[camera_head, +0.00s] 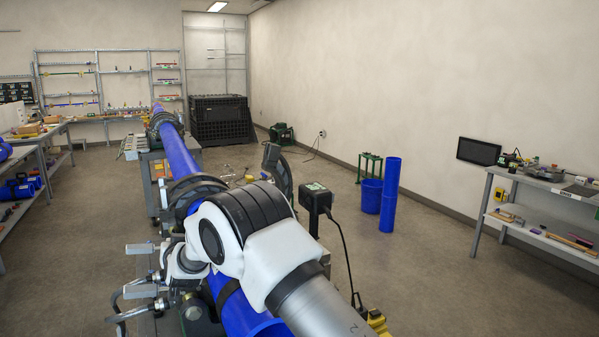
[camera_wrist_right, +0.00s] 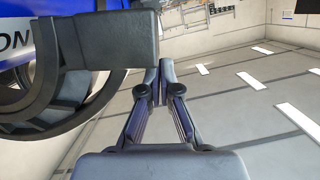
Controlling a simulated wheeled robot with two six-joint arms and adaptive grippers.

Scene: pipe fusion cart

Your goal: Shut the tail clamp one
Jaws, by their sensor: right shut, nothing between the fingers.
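A long blue pipe (camera_head: 180,158) lies on the cart in the head view. A dark ring clamp (camera_head: 193,190) sits around it just beyond my right arm. A dark curved clamp half (camera_head: 280,176) stands raised to the right of the pipe, apart from it. I cannot tell which part is tail clamp one. In the wrist view my right gripper (camera_wrist_right: 160,80) is shut and empty. A dark curved clamp part (camera_wrist_right: 70,92) and a dark grey block (camera_wrist_right: 106,42) are close on its left. In the head view my right arm hides its gripper. My left gripper is not in view.
A black box on a post (camera_head: 316,197) with a hanging cable stands right of the pipe. Metal handles and hoses (camera_head: 140,290) are at the cart's left side.

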